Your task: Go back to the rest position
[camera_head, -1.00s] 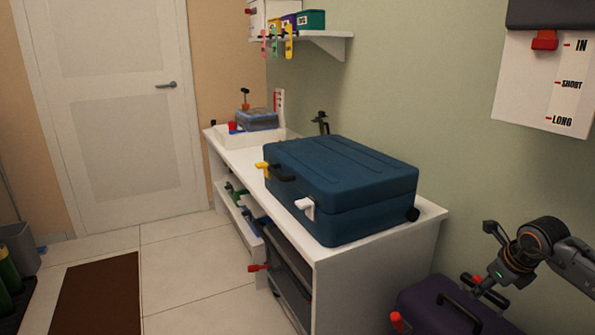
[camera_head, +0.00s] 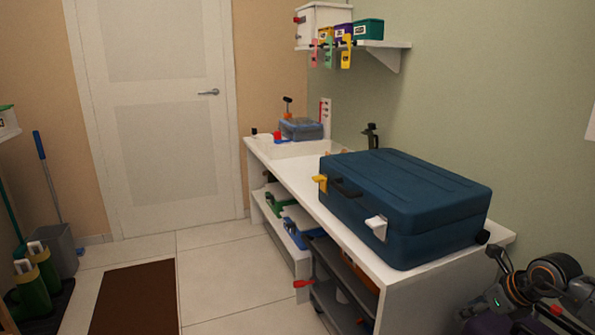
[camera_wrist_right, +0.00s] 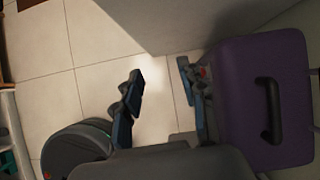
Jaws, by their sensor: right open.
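My right gripper (camera_head: 503,275) is at the lower right of the head view, in front of the near end of the white bench. In the right wrist view its two dark fingers (camera_wrist_right: 158,98) stand apart with bare floor tiles between them, so it is open and empty. A purple case (camera_wrist_right: 235,95) with a black handle is close beside the right-hand finger in the wrist view. I cannot tell whether they touch. In the head view the case is mostly hidden behind my right arm. My left gripper is not in view.
A blue case (camera_head: 420,200) lies on the white bench (camera_head: 395,280). A wall shelf (camera_head: 385,44) with small boxes hangs above. A brown mat (camera_head: 135,297) lies on the floor before a white door (camera_head: 160,110). Green boots (camera_head: 35,280) and a grey bin (camera_head: 62,250) stand left. Tiles beside the mat are clear.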

